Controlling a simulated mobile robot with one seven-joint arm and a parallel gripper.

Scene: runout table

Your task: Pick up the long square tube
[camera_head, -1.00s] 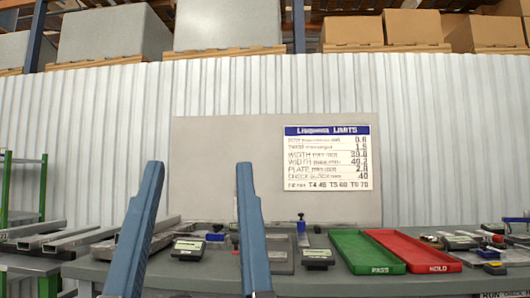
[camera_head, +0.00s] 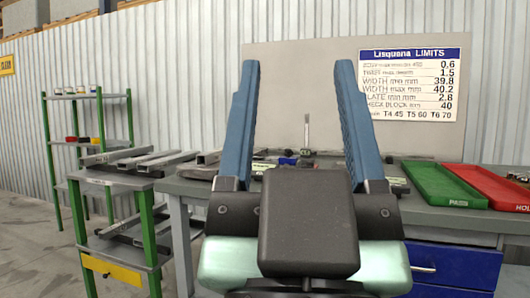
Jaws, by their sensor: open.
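Several grey metal square tubes lie side by side at the left, on top of a green-legged stand (camera_head: 150,205) and reaching toward the table. One tube (camera_head: 168,160) shows its length, and another with an open square end (camera_head: 208,157) lies at the table's left edge. I cannot tell which is the long one. My gripper (camera_head: 298,68) points up and away in the middle of the view. Its two blue fingers are wide apart with nothing between them. It is to the right of the tubes, apart from them, and hides part of the table.
The grey table (camera_head: 410,212) bears a green tray (camera_head: 445,186) and a red tray (camera_head: 495,185) at right. Small tools lie behind my fingers. More metal pieces (camera_head: 125,235) lie on the stand's lower shelf. A green shelf rack (camera_head: 88,96) stands further back left. Floor at far left is clear.

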